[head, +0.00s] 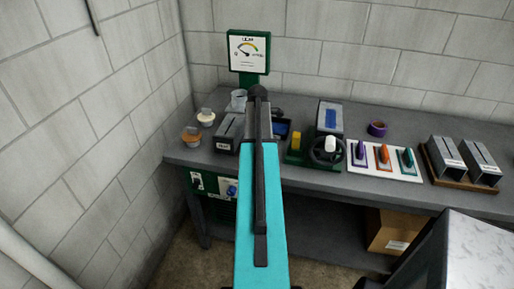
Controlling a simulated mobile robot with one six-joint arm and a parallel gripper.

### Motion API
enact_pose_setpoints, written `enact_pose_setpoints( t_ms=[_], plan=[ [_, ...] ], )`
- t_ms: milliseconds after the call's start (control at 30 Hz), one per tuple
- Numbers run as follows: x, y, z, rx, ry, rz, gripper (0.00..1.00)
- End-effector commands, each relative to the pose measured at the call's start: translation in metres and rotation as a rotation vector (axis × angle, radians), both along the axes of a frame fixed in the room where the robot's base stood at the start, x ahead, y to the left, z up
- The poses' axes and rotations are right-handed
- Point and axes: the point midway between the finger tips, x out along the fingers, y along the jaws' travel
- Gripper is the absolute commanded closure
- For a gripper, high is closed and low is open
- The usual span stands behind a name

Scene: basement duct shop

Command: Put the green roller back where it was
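A white board (364,171) lies on the grey bench, with three handled tools side by side on it. The right one has a teal-green handle (408,158) and looks like the green roller, though its roller end is too small to make out. The orange tool (383,155) is in the middle and the purple tool (360,151) on the left. My arm reaches forward over the bench, left of the board. My gripper is at its dark far end, near the gauge sign; its fingers cannot be made out, nor whether they hold anything.
The bench (300,181) stands against block walls. A green gauge sign (249,51), grey boxes (228,133) and small cups (191,136) are at the left. A black handwheel (326,150) stands mid-bench. A purple tape roll (377,128) and grey duct pieces (447,160) are at the right.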

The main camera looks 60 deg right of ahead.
Motion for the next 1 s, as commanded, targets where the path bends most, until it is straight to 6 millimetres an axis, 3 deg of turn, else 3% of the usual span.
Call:
enact_pose_setpoints(
  t_ms=[267, 300, 400, 733, 1000],
  plan=[
    [0.000, 0.000, -0.003, 0.000, 0.000, 0.000, 0.70],
    [0.000, 0.000, -0.002, 0.000, 0.000, 0.000, 0.44],
    [0.000, 0.000, -0.002, 0.000, 0.000, 0.000, 0.30],
    [0.000, 0.000, -0.001, 0.000, 0.000, 0.001, 0.30],
    [0.001, 0.000, 0.011, -0.001, 0.000, 0.001, 0.30]
  ],
)
